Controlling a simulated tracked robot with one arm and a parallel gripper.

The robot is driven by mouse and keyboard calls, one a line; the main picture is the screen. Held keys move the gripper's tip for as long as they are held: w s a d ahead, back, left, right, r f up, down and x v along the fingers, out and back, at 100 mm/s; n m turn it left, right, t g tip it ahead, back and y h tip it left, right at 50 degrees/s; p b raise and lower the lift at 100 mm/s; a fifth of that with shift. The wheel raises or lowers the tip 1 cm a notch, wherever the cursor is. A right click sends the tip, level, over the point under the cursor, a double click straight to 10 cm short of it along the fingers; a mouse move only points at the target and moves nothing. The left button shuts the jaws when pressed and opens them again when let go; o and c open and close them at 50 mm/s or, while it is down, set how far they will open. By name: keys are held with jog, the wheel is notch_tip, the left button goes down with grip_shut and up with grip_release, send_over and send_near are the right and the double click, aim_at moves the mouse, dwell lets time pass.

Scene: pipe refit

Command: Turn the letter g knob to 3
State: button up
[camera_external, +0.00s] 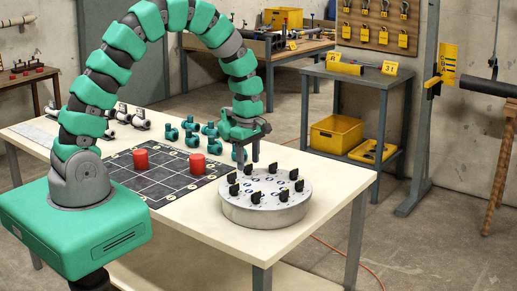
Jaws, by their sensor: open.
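A round grey metal dial unit (265,214) stands near the right end of the pale table. Several small black knobs ring its top; their letters and numbers are too small to read, so I cannot tell which is the letter g knob. My gripper (247,160) points down just above the back left part of the dial unit. Its jaws are open, with nothing seen between them. I cannot tell whether a fingertip touches a knob.
Two red cylinders (197,163) stand on a dark grid mat (165,190) left of the dial unit. Several teal pipe fittings (190,130) and grey fittings (125,117) stand behind the mat. The table's front right surface (335,180) is clear.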

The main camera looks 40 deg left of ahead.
jog(key=shift+f, duration=0.55)
jog(key=c, duration=1)
jog(key=shift+o, duration=0.2)
